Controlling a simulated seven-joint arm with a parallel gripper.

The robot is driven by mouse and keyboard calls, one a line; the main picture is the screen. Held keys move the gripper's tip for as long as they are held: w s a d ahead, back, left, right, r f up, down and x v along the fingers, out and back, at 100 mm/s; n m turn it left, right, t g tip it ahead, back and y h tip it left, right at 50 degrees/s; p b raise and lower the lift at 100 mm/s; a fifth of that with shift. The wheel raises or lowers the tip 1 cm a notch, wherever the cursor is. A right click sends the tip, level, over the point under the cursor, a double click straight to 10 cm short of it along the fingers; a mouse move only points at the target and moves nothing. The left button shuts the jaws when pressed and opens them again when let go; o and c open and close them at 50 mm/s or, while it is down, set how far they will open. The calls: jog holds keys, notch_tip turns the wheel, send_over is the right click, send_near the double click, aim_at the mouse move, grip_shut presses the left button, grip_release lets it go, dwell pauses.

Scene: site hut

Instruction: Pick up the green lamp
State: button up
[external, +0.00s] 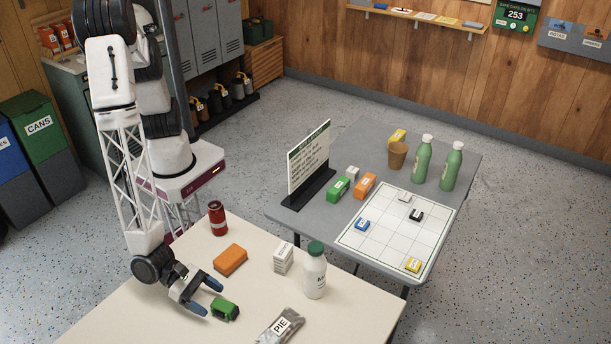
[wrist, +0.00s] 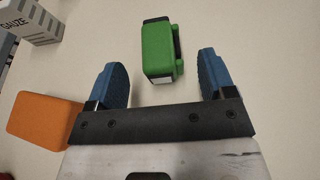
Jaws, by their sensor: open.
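The green lamp (external: 225,309) is a small green block with dark parts, lying on the cream table near its front. In the wrist view the green lamp (wrist: 157,50) lies ahead of my gripper, roughly centred between the two blue fingertips and a little beyond them. My gripper (external: 206,297) is open and empty, low over the table just left of the lamp. It also shows in the wrist view (wrist: 162,80), with a finger on each side and clear gaps to the lamp. I cannot tell the exact height of the fingers above the table.
An orange block (external: 230,260) lies behind my gripper, with a red can (external: 217,218) farther back. A gauze box (external: 283,258), a white bottle with a green cap (external: 314,272) and a pie packet (external: 280,326) stand or lie right of the lamp. A grey table (external: 290,218) adjoins behind.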

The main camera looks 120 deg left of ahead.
aim_at(215, 302)
jog(key=shift+w, duration=0.1)
jog(key=shift+x, duration=2.5)
jog(key=shift+d, duration=0.1)
jog(key=c, duration=0.6)
